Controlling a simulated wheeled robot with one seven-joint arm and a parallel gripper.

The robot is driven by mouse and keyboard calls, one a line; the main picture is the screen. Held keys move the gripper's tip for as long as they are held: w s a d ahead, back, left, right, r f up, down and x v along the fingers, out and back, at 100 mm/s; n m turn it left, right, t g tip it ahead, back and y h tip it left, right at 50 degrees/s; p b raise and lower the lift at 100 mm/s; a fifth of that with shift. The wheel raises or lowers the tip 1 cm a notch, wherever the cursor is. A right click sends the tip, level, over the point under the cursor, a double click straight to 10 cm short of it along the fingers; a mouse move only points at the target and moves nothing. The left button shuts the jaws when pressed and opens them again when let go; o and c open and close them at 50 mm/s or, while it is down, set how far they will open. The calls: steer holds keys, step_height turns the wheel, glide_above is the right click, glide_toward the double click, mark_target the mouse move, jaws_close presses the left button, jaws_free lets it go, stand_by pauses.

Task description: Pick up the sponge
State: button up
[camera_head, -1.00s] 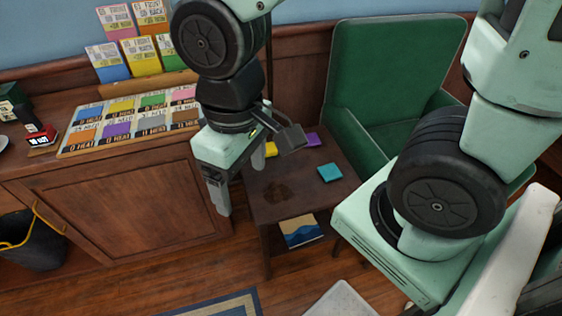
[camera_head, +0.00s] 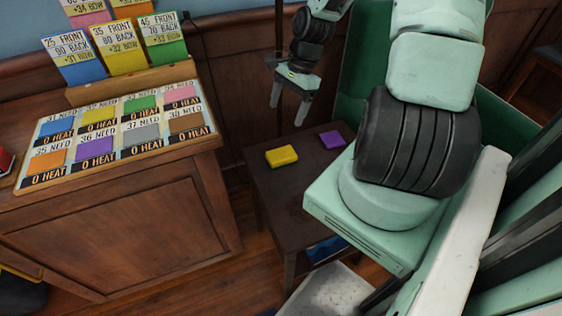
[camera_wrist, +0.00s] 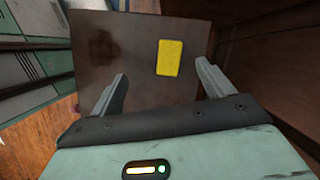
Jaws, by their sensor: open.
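A yellow sponge-like block (camera_head: 281,156) lies flat on the small dark wood table (camera_head: 290,195). A purple block (camera_head: 332,139) of similar shape lies to its right; I cannot tell from looks alone which is the sponge. My gripper (camera_head: 289,112) is open and empty, above and behind the blocks, fingers pointing down. In the wrist view the yellow block (camera_wrist: 169,58) shows between the fingers of my gripper (camera_wrist: 162,72), apart from both, a little nearer the right one. The purple block is not clearly seen there.
A wood cabinet (camera_head: 120,235) stands left of the table, with a board of coloured cards (camera_head: 115,138) on top. A dark wood wall is close behind my gripper.

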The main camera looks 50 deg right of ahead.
steer(key=s+d+f+m+t, duration=0.1)
steer(key=s+d+f+m, duration=0.15)
steer(key=d, duration=0.25)
steer(key=m+b, duration=0.1)
steer(key=b, duration=0.2)
glide_above(283, 153)
steer(key=s+d, duration=0.1)
steer(key=f, duration=1.1)
steer(key=shift+s+d+f, duration=0.1)
steer(key=shift+s+f, duration=0.1)
steer(key=shift+f, duration=0.1)
steer(key=shift+w+d+b+x, duration=0.15)
steer(key=shift+b+x, duration=0.2)
steer(key=shift+x, duration=1.05)
steer(key=shift+w+d+b+x, duration=0.1)
steer(key=shift+b+x, duration=0.2)
steer(key=shift+x, duration=1.1)
steer(key=c, duration=1.1)
